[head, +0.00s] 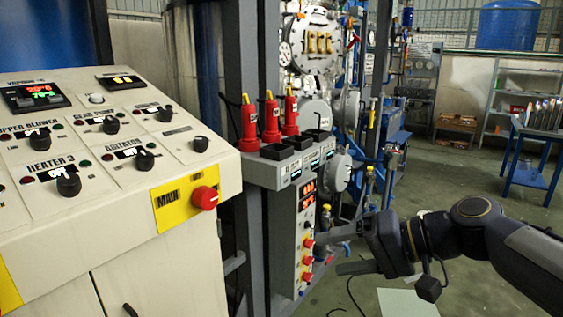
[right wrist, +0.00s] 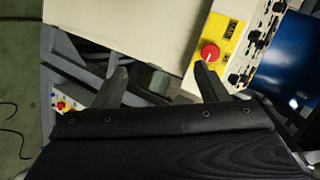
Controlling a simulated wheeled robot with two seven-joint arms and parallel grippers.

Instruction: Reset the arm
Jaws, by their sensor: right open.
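My right arm comes in from the right in the head view. Its dark gripper (head: 335,252) is level in front of the lower part of a grey control box (head: 306,235) with red displays and red and yellow buttons. The fingers are apart with nothing between them. In the right wrist view the two fingers of the right gripper (right wrist: 160,84) also stand apart and empty. Whether a finger touches the box cannot be told. My left gripper shows in neither view.
A control panel (head: 100,158) with black knobs and a red main switch (head: 205,197) fills the left. Several red handheld devices (head: 271,118) stand on the grey box. A blue table (head: 532,180) stands at the right. Floor is open beyond my right arm.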

